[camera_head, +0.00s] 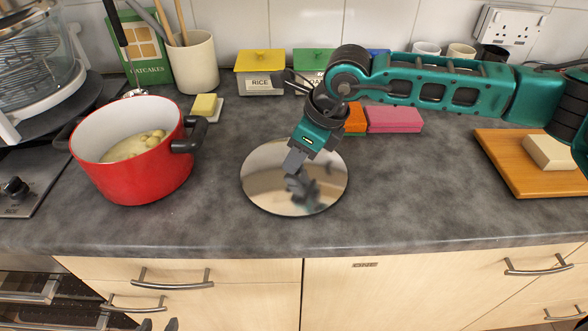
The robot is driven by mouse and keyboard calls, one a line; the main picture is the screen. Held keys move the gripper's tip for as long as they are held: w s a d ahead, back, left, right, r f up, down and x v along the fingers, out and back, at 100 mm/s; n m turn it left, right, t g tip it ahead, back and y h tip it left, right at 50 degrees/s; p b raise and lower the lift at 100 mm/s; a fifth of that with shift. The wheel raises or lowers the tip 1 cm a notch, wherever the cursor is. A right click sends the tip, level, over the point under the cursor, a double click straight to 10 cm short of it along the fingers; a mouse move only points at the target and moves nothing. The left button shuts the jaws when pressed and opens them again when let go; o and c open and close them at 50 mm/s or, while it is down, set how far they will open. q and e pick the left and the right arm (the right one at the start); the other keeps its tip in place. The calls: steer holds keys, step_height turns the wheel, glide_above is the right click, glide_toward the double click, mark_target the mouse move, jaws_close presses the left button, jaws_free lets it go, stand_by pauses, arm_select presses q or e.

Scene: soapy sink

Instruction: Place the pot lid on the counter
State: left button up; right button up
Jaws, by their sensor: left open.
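The pot lid (262,187) is a round, shiny, mirror-like disc that appears to lie flat on the grey counter (400,210), near the middle. My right gripper (292,166) points down over the lid's centre, and its reflection shows in the lid. Its fingers overlap in this view, so I cannot tell whether they grip a knob or touch the lid. The red pot (135,182) stands uncovered to the left, with pale food inside. My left gripper (158,325) shows only its two fingertips, apart and empty, at the bottom edge in front of the drawers.
Behind the lid are the yellow-lidded rice tin (260,80), an orange sponge (355,122) and a pink sponge (394,119). A wooden board (510,172) with a pale block is at the right. The counter between lid and board is clear.

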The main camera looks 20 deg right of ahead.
jaws_close()
steer(key=shift+r, duration=0.1)
step_height(320, 180, up, 20)
steer(key=n+g+h, duration=0.3)
steer(key=n+g, duration=0.4)
steer(key=n, duration=1.9)
glide_above(332, 189)
step_height(332, 189, down, 14)
steer(key=shift+f, duration=2.2)
steer(key=shift+f, duration=0.1)
